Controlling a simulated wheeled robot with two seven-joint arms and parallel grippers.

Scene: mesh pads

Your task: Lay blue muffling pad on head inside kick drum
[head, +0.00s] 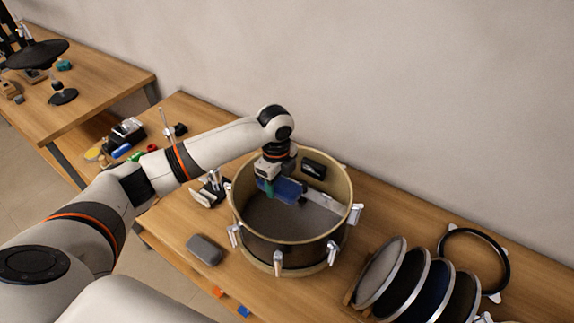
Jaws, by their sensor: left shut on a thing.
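The kick drum (285,262) stands open-topped on the wooden table, with a pale rim and metal lugs around its shell. Its dark grey head (272,222) shows at the bottom inside. My left gripper (268,184) reaches down into the drum's opening from above and is shut on the blue muffling pad (289,191). The pad is tilted and appears held above the head, near the back of the drum. The gripper's fingers hide part of the pad. My right gripper is not in view.
A rack of round mesh pads (408,285) and a black hoop (474,262) lie to the right of the drum. A grey case (205,249) sits at the front left. Small tools and parts clutter the table's left end. A wall stands behind.

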